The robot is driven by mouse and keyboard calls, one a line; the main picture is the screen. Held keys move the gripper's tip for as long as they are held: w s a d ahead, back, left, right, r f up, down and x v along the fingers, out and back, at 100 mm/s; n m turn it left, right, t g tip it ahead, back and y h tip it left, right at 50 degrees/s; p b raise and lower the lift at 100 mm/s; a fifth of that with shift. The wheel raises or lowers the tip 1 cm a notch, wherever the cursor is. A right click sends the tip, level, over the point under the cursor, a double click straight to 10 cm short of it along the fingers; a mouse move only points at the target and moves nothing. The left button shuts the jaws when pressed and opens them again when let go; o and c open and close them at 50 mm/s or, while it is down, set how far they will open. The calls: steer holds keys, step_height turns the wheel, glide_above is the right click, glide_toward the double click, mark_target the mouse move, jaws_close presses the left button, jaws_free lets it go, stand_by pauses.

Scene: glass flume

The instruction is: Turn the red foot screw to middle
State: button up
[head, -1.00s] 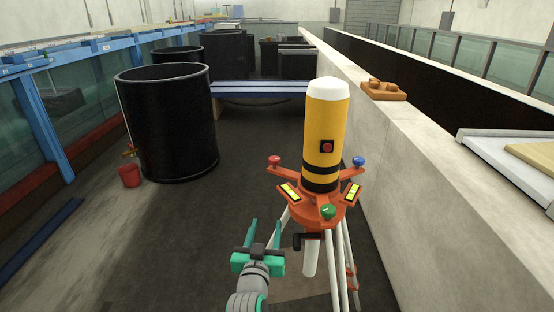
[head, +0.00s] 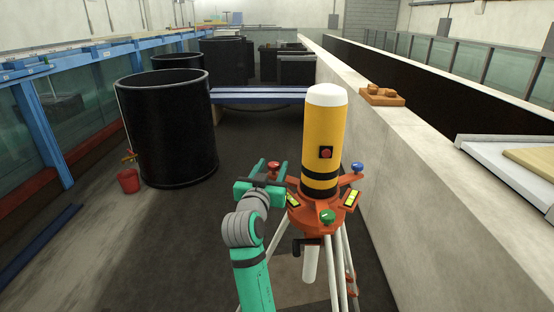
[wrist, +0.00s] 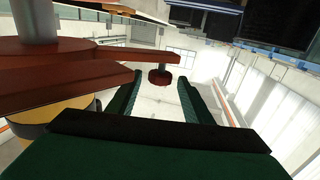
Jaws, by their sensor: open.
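The red foot screw (head: 273,166) is a small red knob on the left arm of the orange base (head: 318,218), under the upright yellow cylinder (head: 322,130). My gripper (head: 268,172) is open at the red screw, its two fingers on either side of it in the head view. In the wrist view the red screw (wrist: 160,77) shows in the gap between the green fingertips (wrist: 160,88), with space to both sides; whether it lies fully between them is unclear. The blue screw (head: 357,168) is behind right, and the green screw (head: 327,217) in front.
Two yellow-green level vials (head: 293,200) (head: 350,199) sit on the base. White tripod legs (head: 346,260) stand below. A pale wall (head: 400,160) runs close on the right. A black tank (head: 170,130) and red bucket (head: 128,180) are at left; the floor between is clear.

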mark_target(275, 162)
steer(key=x, duration=0.6)
steer(key=shift+s+d, duration=0.1)
steer(key=shift+d, duration=0.05)
steer(key=c, duration=1.1)
